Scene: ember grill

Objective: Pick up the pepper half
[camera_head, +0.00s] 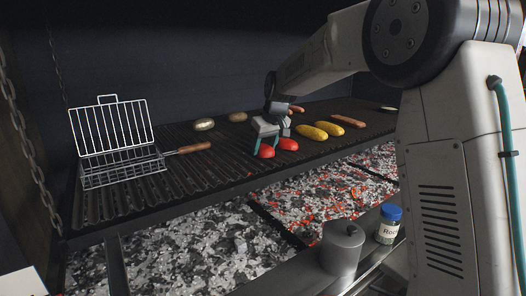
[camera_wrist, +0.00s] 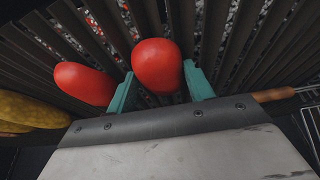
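Two glossy red pepper halves lie on the grill grate near its front edge. One pepper half (camera_head: 266,151) is at my gripper, and it also shows in the wrist view (camera_wrist: 157,65), between the fingertips. The other pepper half (camera_head: 288,144) lies just beside it, outside the fingers; in the wrist view it is on the left (camera_wrist: 84,83). My gripper (camera_head: 270,145) points down with its two teal fingers spread, one on each side of the first pepper half (camera_wrist: 159,84). The gaps are very small, and I cannot tell whether the fingers touch it.
Yellow corn-like pieces (camera_head: 311,132) and sausages (camera_head: 348,121) lie to the right on the grate. A wire grill basket (camera_head: 122,168) with a wooden handle (camera_head: 194,148) is at left. Pale round pieces (camera_head: 204,124) lie behind. Glowing coals (camera_head: 310,200) lie below.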

